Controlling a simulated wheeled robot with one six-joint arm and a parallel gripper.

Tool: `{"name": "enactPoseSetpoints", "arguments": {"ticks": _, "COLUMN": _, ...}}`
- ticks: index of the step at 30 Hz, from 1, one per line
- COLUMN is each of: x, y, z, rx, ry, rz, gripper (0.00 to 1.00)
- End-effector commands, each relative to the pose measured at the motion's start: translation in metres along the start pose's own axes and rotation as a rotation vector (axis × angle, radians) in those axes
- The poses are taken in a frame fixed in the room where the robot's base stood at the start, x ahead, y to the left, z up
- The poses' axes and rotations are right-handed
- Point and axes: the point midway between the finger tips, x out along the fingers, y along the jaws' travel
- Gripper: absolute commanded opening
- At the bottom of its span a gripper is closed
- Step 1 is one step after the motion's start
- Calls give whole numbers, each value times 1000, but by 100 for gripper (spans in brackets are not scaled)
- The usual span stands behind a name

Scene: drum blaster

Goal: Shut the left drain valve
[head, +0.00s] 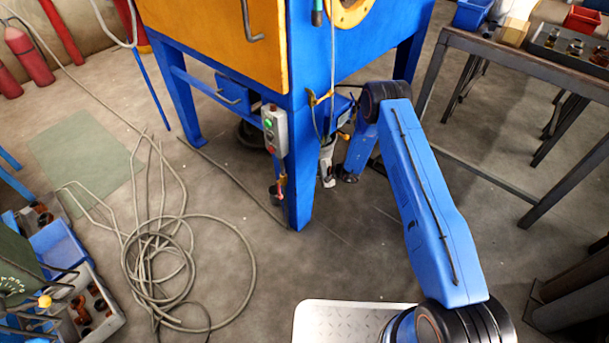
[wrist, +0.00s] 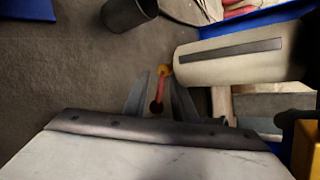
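A red lever (wrist: 158,90) with a yellow-orange fitting at its far end and a dark knob at its near end shows in the wrist view. My gripper (wrist: 159,84) has its two grey fingers apart, one on each side of the lever. I cannot tell whether either finger touches it. In the head view, my wrist (head: 327,165) is low under the blue and orange cabinet (head: 225,40), beside its front leg. My fingertips are not clear there. A small red and yellow part (head: 282,180) shows below the button box; I cannot tell if it is the same lever.
A button box (head: 274,130) is fixed to the cabinet's front leg (head: 299,190). A pale cylinder (wrist: 235,57) lies close right of my fingers, and a dark cylinder (wrist: 127,13) stands beyond. A coiled hose (head: 160,260) lies on the floor. A workbench (head: 500,55) stands at right.

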Motion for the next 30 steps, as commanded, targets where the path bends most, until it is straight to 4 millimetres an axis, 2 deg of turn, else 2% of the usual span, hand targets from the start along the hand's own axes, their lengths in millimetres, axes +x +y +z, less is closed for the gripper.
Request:
{"name": "enactPoseSetpoints", "arguments": {"ticks": 21, "x": -136, "y": 1, "z": -2, "rx": 3, "ry": 4, "rz": 0, "gripper": 25}}
{"name": "enactPoseSetpoints", "arguments": {"ticks": 25, "x": -153, "y": 1, "z": -3, "rx": 3, "ry": 5, "rz": 0, "gripper": 25}}
{"name": "enactPoseSetpoints", "arguments": {"ticks": 30, "x": -163, "y": 1, "z": -2, "rx": 2, "ry": 3, "rz": 1, "gripper": 25}}
